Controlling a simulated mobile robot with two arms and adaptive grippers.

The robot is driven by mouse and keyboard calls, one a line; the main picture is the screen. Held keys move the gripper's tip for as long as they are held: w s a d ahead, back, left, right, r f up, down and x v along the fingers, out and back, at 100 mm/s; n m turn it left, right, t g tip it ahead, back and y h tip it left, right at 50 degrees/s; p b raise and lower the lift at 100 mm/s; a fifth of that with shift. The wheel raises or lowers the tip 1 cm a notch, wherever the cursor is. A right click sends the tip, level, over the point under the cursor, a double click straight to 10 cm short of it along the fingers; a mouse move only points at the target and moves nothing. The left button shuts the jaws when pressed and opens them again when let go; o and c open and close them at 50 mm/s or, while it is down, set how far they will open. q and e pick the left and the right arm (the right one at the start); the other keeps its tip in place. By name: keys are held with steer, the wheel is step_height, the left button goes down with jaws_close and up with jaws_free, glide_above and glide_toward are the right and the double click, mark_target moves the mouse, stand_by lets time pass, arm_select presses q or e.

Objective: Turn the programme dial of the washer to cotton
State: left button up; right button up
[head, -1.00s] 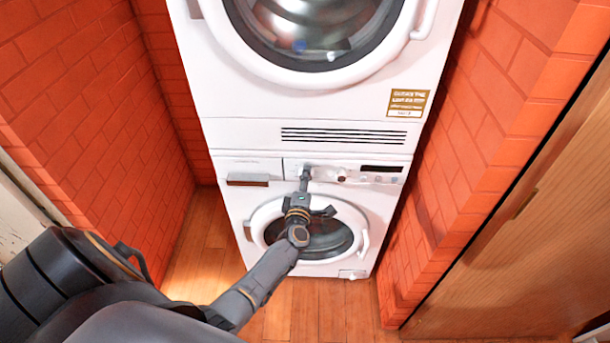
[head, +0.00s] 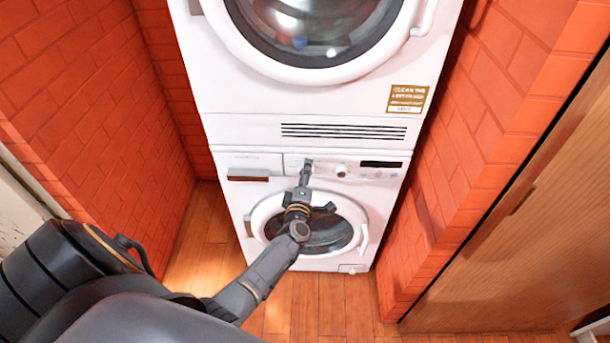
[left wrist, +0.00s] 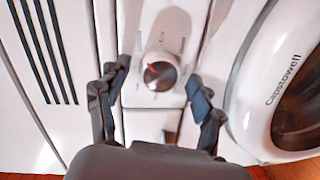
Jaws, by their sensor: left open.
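The washer (head: 345,262) is the lower of two stacked white machines. Its programme dial (left wrist: 160,72) shows in the left wrist view as a round silver knob with a dark, reddish centre, ringed by small marks too blurred to read. My left gripper (left wrist: 158,92) is open, with one finger on each side of the dial; I cannot tell whether either touches it. In the head view my left gripper (head: 307,166) is at the washer's control panel and appears to cover the dial. My right gripper is not in view.
Another small knob (head: 342,170) and a dark display (head: 381,164) sit to the right on the panel. The drawer (head: 248,178) is at its left. The washer door (head: 262,212) is below. Brick walls (head: 95,110) stand close on both sides.

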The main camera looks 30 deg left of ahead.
arm_select(q)
steer(key=shift+s, duration=0.1)
steer(key=v, duration=1.2)
steer(key=s+d+f+m+g+h, duration=0.2)
steer(key=s+d+f+m+h, duration=0.15)
steer(key=f, duration=0.45)
steer(key=s+d+f+m+g+h, duration=0.1)
steer(key=s+d+f+m+h, duration=0.1)
steer(key=s+d+f+m, duration=0.45)
steer(key=s+d+f+m+g+h, duration=0.1)
steer(key=f+m+g+h, duration=0.15)
steer(key=f, duration=0.65)
steer(key=s+f+m+g, duration=0.3)
steer(key=s+f, duration=0.2)
steer(key=s, duration=0.5)
steer(key=s+a+f+m+g, duration=0.1)
steer(key=s+f+m, duration=0.3)
steer(key=s, duration=0.6)
steer(key=s+a+f+m+g, duration=0.1)
steer(key=s+f+m+g, duration=0.3)
steer(key=s, duration=0.6)
step_height(320, 180, down, 3)
steer(key=shift+s+a+r+g, duration=0.1)
steer(key=shift+s+a+g, duration=0.15)
steer(key=shift+s+g, duration=0.15)
